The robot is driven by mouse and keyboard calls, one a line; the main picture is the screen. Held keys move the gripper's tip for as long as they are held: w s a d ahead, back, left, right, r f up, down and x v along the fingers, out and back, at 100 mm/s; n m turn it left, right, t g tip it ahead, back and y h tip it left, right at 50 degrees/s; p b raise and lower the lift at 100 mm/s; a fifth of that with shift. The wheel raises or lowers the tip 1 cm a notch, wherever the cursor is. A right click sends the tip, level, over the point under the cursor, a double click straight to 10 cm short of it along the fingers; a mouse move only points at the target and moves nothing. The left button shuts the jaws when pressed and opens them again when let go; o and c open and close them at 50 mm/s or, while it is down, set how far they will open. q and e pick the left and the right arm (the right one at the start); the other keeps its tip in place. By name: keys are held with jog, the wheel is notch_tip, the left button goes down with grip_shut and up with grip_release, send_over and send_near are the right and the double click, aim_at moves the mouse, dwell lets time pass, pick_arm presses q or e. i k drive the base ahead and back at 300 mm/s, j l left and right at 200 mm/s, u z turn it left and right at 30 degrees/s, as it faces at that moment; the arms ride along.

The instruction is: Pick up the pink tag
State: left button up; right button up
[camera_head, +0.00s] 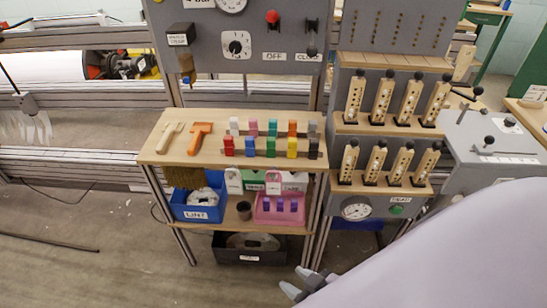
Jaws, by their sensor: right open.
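The pink tag (253,127) stands upright in the back row of coloured tags on the wooden shelf top (180,151), between a white tag (234,126) and a green tag (272,128). A blue tag (250,144) stands in front of it and the pink tag's lower part is partly hidden. My right gripper (302,284) shows at the bottom edge, below and well apart from the shelf, with its two grey fingers spread and nothing between them. My left gripper is not in view.
Red (228,146) and yellow (291,147) tags are in the front row. An orange-handled tool (200,136) lies to the left. Below are a blue LINT bin (197,215) and a pink bin (278,219). A grey control panel (240,72) rises behind; wooden lever racks (386,130) stand right.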

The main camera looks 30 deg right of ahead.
aim_at(272, 188)
jog(key=z, duration=0.9)
